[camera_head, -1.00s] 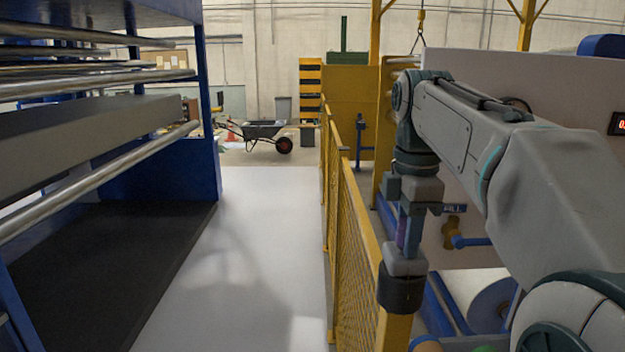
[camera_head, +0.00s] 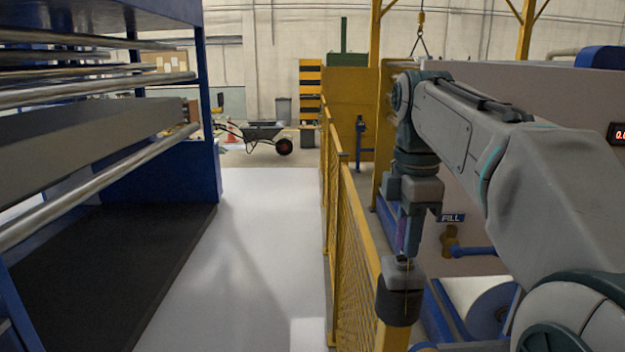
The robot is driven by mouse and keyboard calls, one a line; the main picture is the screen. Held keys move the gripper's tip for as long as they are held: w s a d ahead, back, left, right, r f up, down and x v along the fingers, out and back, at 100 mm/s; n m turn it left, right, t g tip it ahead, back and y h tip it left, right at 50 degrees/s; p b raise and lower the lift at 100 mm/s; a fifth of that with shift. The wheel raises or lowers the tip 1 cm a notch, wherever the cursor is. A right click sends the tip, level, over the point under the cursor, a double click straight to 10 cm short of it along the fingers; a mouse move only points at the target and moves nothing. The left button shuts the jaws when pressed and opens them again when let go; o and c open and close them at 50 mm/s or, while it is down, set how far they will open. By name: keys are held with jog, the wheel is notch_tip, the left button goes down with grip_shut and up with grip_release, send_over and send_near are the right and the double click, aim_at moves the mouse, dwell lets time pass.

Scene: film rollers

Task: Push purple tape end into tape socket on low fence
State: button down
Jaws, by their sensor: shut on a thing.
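My gripper (camera_head: 408,232) points straight down over the near end of the low yellow fence (camera_head: 350,215). It is shut on the purple tape end (camera_head: 400,232), of which only a narrow strip shows between the dark fingers. Just below is a grey-topped dark fitting (camera_head: 399,298) on the fence's near post, which looks like the tape socket. The fingers and tape end line up closely with its top in this view. I cannot tell whether the tape touches it or is inside.
A grey machine panel with a FILL sign (camera_head: 452,217) and a brass valve (camera_head: 449,241) stands right of my gripper.

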jog(key=shift+r+p, duration=1.05)
jog(key=shift+r, duration=0.6)
